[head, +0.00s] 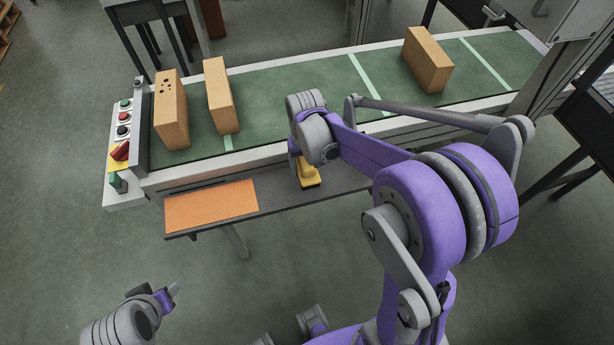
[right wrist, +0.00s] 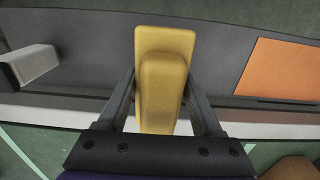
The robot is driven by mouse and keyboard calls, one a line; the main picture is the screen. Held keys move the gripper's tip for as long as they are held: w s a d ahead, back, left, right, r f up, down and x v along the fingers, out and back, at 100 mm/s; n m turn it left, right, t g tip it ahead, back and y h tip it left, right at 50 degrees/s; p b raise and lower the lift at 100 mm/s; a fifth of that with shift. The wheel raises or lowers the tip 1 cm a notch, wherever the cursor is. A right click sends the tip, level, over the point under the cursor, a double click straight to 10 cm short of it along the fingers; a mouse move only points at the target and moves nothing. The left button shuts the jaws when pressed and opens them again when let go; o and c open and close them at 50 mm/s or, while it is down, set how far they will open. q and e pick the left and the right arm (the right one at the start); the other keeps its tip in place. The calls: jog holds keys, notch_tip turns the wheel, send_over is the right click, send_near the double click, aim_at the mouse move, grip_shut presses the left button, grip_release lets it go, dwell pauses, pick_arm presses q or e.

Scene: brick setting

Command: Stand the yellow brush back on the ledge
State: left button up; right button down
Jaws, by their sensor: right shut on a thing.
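The yellow brush (head: 309,180) is under my right gripper (head: 300,157) in the head view, over the grey ledge (head: 285,196) along the conveyor's near side. In the right wrist view, my right gripper (right wrist: 165,108) is shut on the brush (right wrist: 164,75), with a finger on each side. The brush looks roughly upright, with its wider block below. I cannot tell whether its base touches the ledge (right wrist: 105,60). My left gripper (head: 170,292) is at the lower left of the head view, away from the ledge; its opening is unclear.
An orange mat (head: 212,206) covers the ledge's left part. A pale grey block (right wrist: 35,64) shows on its other side in the right wrist view. Bricks (head: 171,110) (head: 219,96) (head: 427,60) stand on the green conveyor (head: 300,86). A button panel (head: 124,135) is at its left end.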

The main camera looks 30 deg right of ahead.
jog(key=shift+f, duration=2.4)
jog(key=shift+f+b, duration=0.1)
jog(key=shift+b, duration=0.2)
jog(key=shift+c, duration=0.2)
grip_release()
